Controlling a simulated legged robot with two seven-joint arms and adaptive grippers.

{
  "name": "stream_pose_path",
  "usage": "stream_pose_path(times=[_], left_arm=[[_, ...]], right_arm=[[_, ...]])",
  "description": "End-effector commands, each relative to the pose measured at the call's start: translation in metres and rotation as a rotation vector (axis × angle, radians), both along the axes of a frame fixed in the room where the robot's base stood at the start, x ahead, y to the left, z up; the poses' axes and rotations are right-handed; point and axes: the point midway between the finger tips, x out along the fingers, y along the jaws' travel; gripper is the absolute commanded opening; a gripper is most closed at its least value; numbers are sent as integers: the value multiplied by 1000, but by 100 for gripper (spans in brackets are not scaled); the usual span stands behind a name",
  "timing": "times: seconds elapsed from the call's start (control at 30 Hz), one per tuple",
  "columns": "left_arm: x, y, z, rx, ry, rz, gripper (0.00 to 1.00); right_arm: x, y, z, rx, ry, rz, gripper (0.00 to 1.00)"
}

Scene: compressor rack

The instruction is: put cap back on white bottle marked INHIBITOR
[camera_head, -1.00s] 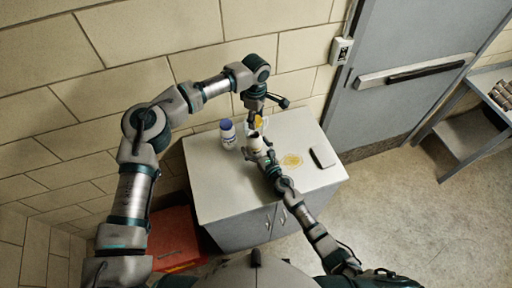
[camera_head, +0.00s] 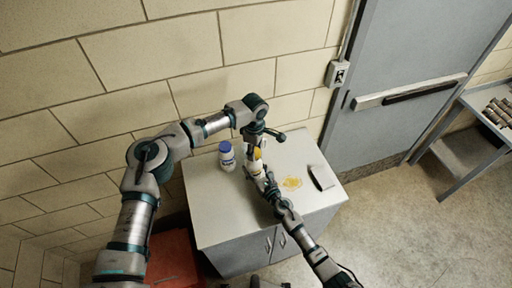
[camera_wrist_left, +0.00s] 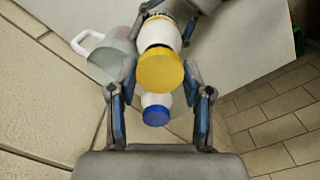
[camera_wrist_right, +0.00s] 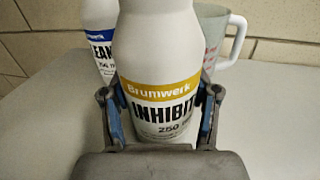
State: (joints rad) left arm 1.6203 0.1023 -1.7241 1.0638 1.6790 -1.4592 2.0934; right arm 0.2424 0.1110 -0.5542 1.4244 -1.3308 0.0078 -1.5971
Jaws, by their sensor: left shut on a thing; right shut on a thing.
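The white INHIBITOR bottle (camera_wrist_right: 160,55) stands upright between the fingers of my right gripper (camera_wrist_right: 160,115), which is shut on it; its top is out of the right wrist view. In the head view the bottle (camera_head: 254,166) is on the cabinet top, with my right gripper (camera_head: 258,175) coming from the front. The yellow cap (camera_wrist_left: 160,70) is between the fingers of my left gripper (camera_wrist_left: 160,100), which is shut on it. The cap is at the bottle's mouth, over the white body (camera_wrist_left: 158,33). I cannot tell whether it is seated.
A blue-capped white bottle (camera_head: 227,157) stands to the left on the cabinet top (camera_head: 215,205). A clear jug (camera_wrist_right: 216,40) is behind the INHIBITOR bottle. The front right is clear.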

Motion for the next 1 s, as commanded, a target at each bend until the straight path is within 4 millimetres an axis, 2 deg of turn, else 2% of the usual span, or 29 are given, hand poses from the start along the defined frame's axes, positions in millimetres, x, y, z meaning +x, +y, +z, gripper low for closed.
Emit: stream_pose_path(times=[0.4,0.77,1.0], left_arm=[[0,-2,0,2,0,0,39],[0,-2,-17,1,0,-2,39],[1,-2,-18,2,0,-2,39]], right_arm=[[-1,-2,-1,1,2,1,0],[0,-2,-1,1,3,0,0],[0,-1,-1,1,3,1,0]])
